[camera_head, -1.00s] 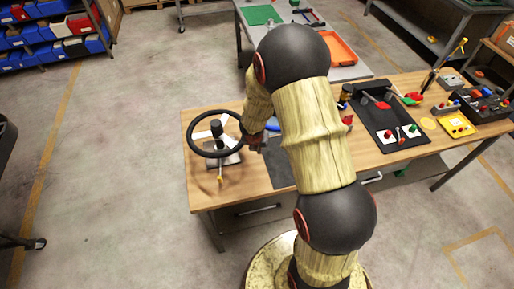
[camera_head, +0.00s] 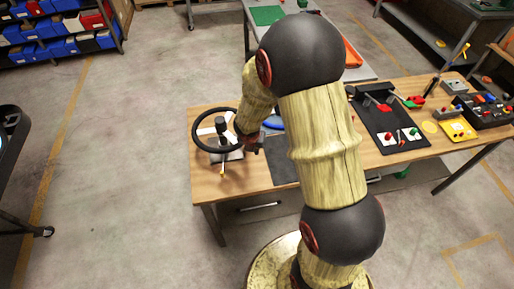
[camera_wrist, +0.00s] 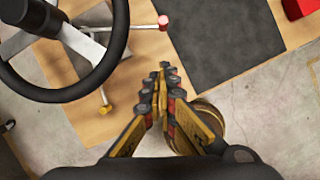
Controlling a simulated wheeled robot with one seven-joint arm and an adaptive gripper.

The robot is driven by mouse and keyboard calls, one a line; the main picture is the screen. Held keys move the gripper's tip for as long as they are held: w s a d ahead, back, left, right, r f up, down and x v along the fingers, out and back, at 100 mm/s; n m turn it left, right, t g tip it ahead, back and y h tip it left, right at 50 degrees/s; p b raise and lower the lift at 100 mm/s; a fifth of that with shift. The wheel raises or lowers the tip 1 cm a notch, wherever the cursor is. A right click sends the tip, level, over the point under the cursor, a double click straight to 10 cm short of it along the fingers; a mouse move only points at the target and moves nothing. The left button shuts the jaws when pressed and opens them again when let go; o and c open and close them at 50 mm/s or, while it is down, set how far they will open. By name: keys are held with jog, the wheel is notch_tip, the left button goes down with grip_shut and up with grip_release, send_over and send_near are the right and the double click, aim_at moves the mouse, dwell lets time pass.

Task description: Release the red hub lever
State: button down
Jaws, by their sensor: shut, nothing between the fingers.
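The black steering wheel (camera_head: 237,146) stands on the left end of the wooden table, with pale spokes and a dark hub (camera_head: 221,124). In the wrist view the wheel rim (camera_wrist: 118,50) fills the upper left. A thin lever with a red tip (camera_wrist: 163,22) sticks out right of the wheel. A second lever has a yellow tip (camera_wrist: 105,110), below the wheel. My gripper (camera_wrist: 165,68) is shut and empty, its fingertips below the red tip in the picture and apart from it. In the head view my arm partly hides the gripper, and I cannot make out the red lever.
A dark mat (camera_wrist: 220,40) lies right of the levers in the wrist view. A red object (camera_wrist: 298,8) shows at the top right corner. Farther right on the table (camera_head: 202,180) are a black board (camera_head: 385,139), a yellow plate (camera_head: 458,130) and a dark control box (camera_head: 490,113).

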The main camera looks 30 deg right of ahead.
jog(key=shift+p+v, duration=0.35)
jog(key=shift+v, duration=1.15)
jog(key=s+r+m+g+b, duration=0.35)
jog(key=s+m, duration=0.75)
jog(key=m, duration=0.7)
jog(key=s+a+r+m+t+y+b, duration=0.3)
jog(key=s+a+r+m+t+b, duration=0.3)
jog(key=s+a+b, duration=0.5)
notch_tip(320, 180, up, 2)
jog(key=m+b, duration=0.3)
jog(key=shift+a+r+m, duration=0.2)
jog(key=shift+a+m, duration=0.1)
jog(key=shift+a, duration=0.1)
